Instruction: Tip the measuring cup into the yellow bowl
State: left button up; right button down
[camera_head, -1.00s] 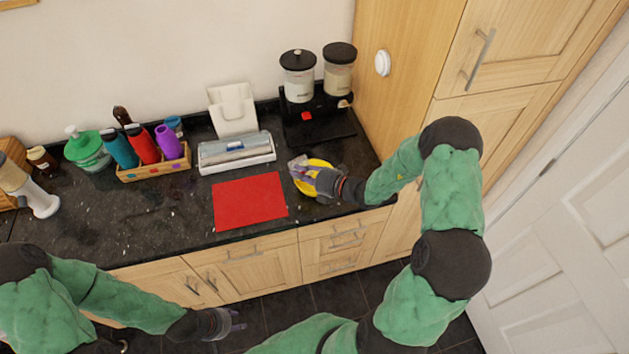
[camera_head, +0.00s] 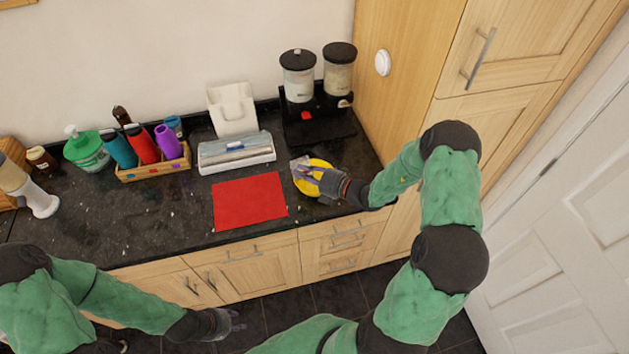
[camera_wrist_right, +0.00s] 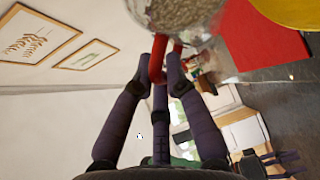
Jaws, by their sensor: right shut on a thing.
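The yellow bowl (camera_head: 319,163) is on the dark counter, right of the red mat, and largely hidden by my right gripper (camera_head: 312,178). That gripper is shut on the red handle (camera_wrist_right: 157,60) of the clear measuring cup (camera_wrist_right: 207,40). In the right wrist view, grainy beige contents (camera_wrist_right: 180,12) show in the cup, and a corner of the bowl (camera_wrist_right: 290,12) shows beside it. In the head view the cup (camera_head: 299,167) is a small pale shape over the bowl's left side; its exact tilt is unclear. My left gripper (camera_head: 232,322) hangs open and empty before the cabinets.
The red mat (camera_head: 249,201) lies left of the bowl. A twin dispenser (camera_head: 318,95) stands behind the bowl by the tall cabinet. A wrap box (camera_head: 236,152) and a wooden caddy of bottles (camera_head: 154,168) stand further left. The counter front left of the mat is clear.

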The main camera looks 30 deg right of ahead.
jog(key=shift+d, duration=0.1)
jog(key=shift+s+d+f+m+t+y, duration=0.1)
jog(key=shift+d+f+m+t+y, duration=0.1)
jog(key=shift+d+m+t+y, duration=0.15)
jog(key=shift+b, duration=0.3)
dwell(0.4)
jog(key=shift+s+d+r+m+t+y, duration=0.1)
jog(key=shift+d+m+t+y, duration=0.25)
jog(key=shift+d+m+t, duration=0.15)
dwell(0.5)
jog(key=shift+s+d+m+t+b, duration=0.15)
jog(key=shift+d+m+t+b, duration=0.15)
jog(key=shift+d+m+t, duration=0.2)
jog(key=shift+a+r, duration=0.1)
